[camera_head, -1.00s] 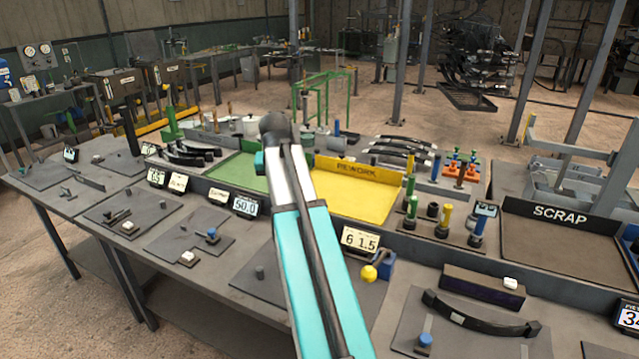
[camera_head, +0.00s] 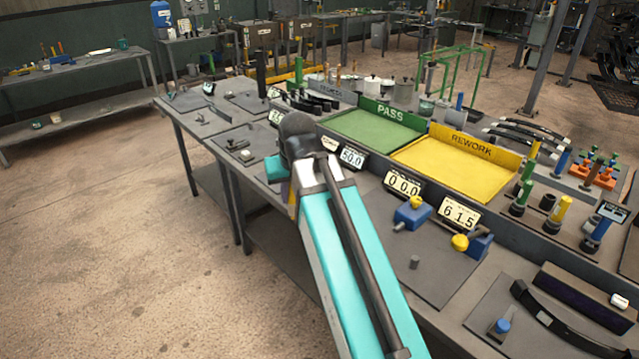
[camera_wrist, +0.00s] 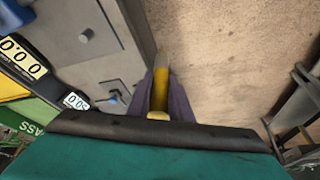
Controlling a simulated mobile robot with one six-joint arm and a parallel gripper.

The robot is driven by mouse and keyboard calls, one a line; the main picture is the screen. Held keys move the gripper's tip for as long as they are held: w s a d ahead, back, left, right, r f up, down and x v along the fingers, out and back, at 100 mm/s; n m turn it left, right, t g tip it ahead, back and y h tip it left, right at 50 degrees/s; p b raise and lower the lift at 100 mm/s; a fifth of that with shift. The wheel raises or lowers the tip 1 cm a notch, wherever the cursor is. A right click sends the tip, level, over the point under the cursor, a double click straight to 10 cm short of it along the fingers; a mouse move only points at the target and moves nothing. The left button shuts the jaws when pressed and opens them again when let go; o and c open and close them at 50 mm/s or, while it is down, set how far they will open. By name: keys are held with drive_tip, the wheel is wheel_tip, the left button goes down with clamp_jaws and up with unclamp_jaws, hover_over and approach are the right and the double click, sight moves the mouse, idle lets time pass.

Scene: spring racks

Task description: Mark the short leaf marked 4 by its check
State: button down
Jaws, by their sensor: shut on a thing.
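My gripper (camera_wrist: 160,90) is shut on a yellow thing (camera_wrist: 159,92) with a pale tip; its kind is unclear. In the head view my gripper (camera_head: 292,200) is mostly hidden behind my wrist, over the left front edge of the bench. Several dark curved leaves (camera_head: 312,101) lie in the rack left of the PASS tray. More leaves (camera_head: 530,133) lie in a rack behind REWORK. One dark leaf (camera_head: 545,318) lies on the right front plate. No 4 is readable on any leaf, so I cannot tell the short one.
The green PASS tray (camera_head: 375,125) and yellow REWORK tray (camera_head: 455,168) look empty. Gauges with number displays (camera_head: 404,185) line the bench's front. Yellow (camera_head: 560,210), green and blue posts stand at right. Open floor (camera_head: 130,230) lies to the left.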

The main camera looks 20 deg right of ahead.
drive_tip(key=shift+s+a+f+n, duration=0.1)
drive_tip(key=shift+s+a+n, duration=0.1)
drive_tip(key=shift+a, duration=0.35)
drive_tip(key=shift+s+a+f+n, duration=0.1)
drive_tip(key=shift+s+a, duration=0.1)
drive_tip(key=shift+a, duration=0.3)
drive_tip(key=shift+a, duration=0.35)
drive_tip(key=shift+s, duration=0.1)
